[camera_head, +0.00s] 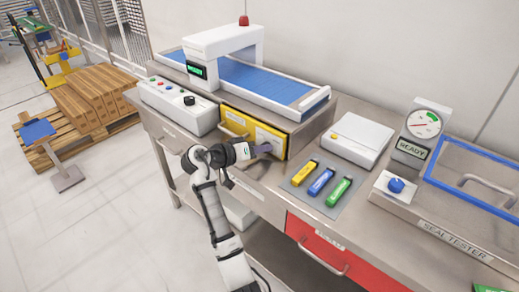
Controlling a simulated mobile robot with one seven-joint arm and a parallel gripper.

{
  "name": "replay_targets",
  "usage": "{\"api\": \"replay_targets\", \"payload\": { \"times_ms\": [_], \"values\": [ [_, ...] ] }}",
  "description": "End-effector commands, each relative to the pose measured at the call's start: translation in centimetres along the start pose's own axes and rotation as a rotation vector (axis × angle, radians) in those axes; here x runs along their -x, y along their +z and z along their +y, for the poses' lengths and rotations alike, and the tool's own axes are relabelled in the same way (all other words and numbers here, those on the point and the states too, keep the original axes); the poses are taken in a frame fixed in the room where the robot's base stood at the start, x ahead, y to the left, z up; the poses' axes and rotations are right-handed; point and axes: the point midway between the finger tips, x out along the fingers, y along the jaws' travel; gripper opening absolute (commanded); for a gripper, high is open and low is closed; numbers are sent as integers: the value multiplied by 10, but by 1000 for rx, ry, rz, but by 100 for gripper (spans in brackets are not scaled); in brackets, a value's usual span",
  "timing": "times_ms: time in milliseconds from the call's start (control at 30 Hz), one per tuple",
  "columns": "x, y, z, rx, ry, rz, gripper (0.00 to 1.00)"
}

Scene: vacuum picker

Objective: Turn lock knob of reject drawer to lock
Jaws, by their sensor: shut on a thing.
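The yellow drawer (235,120) sits under the conveyor machine and is closed or nearly so. It has a bar handle on its left part and a small label too blurred to read. My gripper (266,148) is at the right part of the yellow drawer's front, with its fingers pointing at the front face. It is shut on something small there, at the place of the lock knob. The knob itself is hidden by the fingers, so its turn angle cannot be told.
A control box (178,104) with buttons stands left of the drawer. Yellow, blue and green handled tools lie on a grey mat (305,193) to the right. A red drawer (322,246) is below the bench. A seal tester (400,205) with a blue knob stands far right.

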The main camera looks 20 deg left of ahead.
Motion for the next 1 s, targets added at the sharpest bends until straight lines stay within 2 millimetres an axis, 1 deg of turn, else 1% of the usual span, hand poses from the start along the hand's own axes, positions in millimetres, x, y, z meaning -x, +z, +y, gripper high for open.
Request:
{"api": "replay_targets", "payload": {
  "times_ms": [167,200,333,600,733,867,1000],
  "values": [
    [1,-2,0,-2,-1,4,5],
    [1,-2,0,-2,-1,4,32],
    [1,-1,0,-2,-1,3,49],
    [1,0,0,-2,-1,1,50],
    [8,0,-1,-1,-1,2,50],
    [29,1,-3,-3,-5,6,50],
    [61,1,-3,-4,-5,6,50]
  ]
}}
